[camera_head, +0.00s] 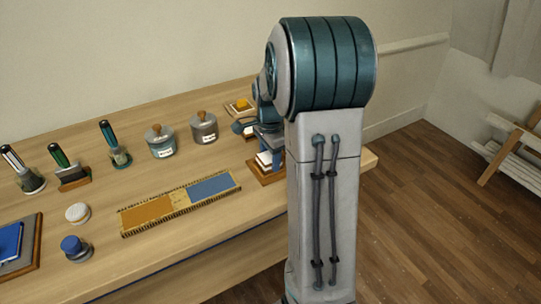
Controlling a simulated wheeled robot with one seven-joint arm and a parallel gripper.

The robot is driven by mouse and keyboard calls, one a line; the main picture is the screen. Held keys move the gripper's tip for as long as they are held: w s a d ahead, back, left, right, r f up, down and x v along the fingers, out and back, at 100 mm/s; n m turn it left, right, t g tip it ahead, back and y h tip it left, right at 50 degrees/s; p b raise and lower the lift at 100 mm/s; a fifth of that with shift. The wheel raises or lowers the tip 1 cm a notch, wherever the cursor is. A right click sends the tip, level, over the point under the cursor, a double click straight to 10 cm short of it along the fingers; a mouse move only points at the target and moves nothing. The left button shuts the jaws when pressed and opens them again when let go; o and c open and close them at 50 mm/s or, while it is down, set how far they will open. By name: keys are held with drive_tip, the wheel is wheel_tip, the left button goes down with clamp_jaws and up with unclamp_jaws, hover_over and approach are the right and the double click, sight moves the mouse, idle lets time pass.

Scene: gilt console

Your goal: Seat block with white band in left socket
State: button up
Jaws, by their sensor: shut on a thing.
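My gripper (269,142) points down at the right part of the table, partly hidden by my arm. It is shut on a small block with white on it (265,158), seen just under the fingers. Right below is a brown wooden holder (262,177) on the table. The block is over or in this holder; I cannot tell whether it touches. My arm hides the holder's right side, and I cannot make out the left socket.
A strip with orange and blue fields (155,212) lies left of the holder. Behind are two lidded jars (161,144) and a small tray with a yellow thing (240,105).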

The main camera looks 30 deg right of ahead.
drive_tip(key=o, duration=1.1)
drive_tip(key=shift+c, duration=0.2)
drive_tip(key=shift+r, duration=0.1)
wheel_tip(320, 180, up, 14)
drive_tip(key=shift+f+p, duration=0.2)
drive_tip(key=shift+p, duration=0.15)
drive_tip(key=s+a+f+n+t+p, duration=0.1)
drive_tip(key=s+a+n, duration=0.6)
drive_tip(key=s+n, duration=0.1)
drive_tip(key=s+a+f+n+t+p, duration=0.1)
drive_tip(key=s+a+n, duration=0.6)
drive_tip(key=s+n, duration=0.2)
drive_tip(key=shift+s+f+t, duration=0.3)
drive_tip(key=shift+s+t, duration=0.1)
drive_tip(key=shift+s, duration=0.45)
